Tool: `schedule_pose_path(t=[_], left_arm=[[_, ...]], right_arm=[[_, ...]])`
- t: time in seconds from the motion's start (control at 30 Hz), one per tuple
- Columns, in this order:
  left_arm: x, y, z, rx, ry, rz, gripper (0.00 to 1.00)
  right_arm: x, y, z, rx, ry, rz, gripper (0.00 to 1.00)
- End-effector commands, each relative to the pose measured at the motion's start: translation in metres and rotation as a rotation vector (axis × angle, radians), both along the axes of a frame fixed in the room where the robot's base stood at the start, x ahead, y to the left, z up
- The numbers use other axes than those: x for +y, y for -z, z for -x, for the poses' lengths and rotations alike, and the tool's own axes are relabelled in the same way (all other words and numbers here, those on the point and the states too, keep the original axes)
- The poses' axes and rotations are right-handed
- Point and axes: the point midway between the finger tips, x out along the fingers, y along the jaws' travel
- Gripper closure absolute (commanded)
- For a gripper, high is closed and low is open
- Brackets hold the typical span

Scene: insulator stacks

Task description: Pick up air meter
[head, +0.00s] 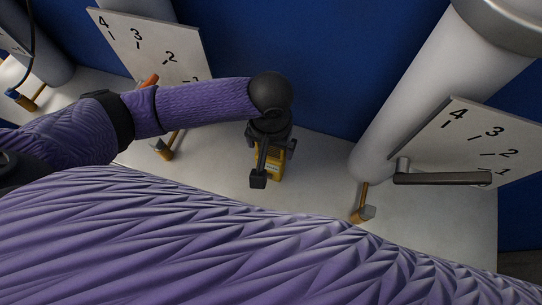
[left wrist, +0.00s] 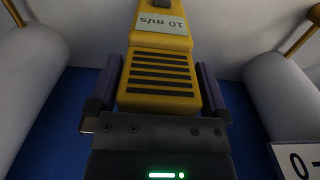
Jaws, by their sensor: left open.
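The yellow air meter (head: 273,168) stands on the light tabletop, partly hidden under my left gripper (head: 270,158) in the head view. In the left wrist view the air meter (left wrist: 165,58) shows a ribbed dark-lined grip and a display reading "10 m/s". The left gripper (left wrist: 157,93) is open, with one finger on each side of the air meter's body. A gap shows at the right finger; whether the left finger touches is hard to tell. My right gripper is not in view.
Large white cylinders (head: 430,95) stand at the right and back left. Numbered white plates (head: 475,140) are beside them, one with a dark rod (head: 440,179). Small brass fittings (head: 362,212) stick out low. A blue wall (head: 330,60) is behind.

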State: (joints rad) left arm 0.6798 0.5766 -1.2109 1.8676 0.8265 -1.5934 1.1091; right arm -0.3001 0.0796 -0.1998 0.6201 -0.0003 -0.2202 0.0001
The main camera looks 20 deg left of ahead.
Motion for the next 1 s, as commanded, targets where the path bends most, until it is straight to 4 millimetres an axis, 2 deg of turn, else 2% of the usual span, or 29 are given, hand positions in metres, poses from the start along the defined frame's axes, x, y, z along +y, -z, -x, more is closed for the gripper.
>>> schedule_pose_path(t=[0.03,0.07,0.47,0.5,0.8,0.87,1.0], left_arm=[[0.000,0.000,0.000,0.000,0.000,0.000,0.06],[0.000,0.000,0.000,0.000,0.000,0.000,0.13],[0.000,-0.001,0.000,0.000,0.000,0.001,0.97],[0.000,-0.001,0.000,0.000,0.000,0.001,1.00],[0.000,-0.003,0.000,-0.001,0.000,0.001,1.00],[-0.001,-0.011,-0.001,-0.002,0.000,0.003,1.00],[-0.001,-0.048,-0.001,-0.005,0.001,0.004,1.00]], right_arm=[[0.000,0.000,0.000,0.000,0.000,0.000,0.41],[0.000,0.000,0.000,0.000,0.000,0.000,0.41],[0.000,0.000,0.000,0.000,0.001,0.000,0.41],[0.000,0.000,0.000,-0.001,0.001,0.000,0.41],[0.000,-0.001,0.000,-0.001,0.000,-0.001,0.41],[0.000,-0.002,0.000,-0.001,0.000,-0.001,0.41],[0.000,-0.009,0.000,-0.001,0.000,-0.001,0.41]])
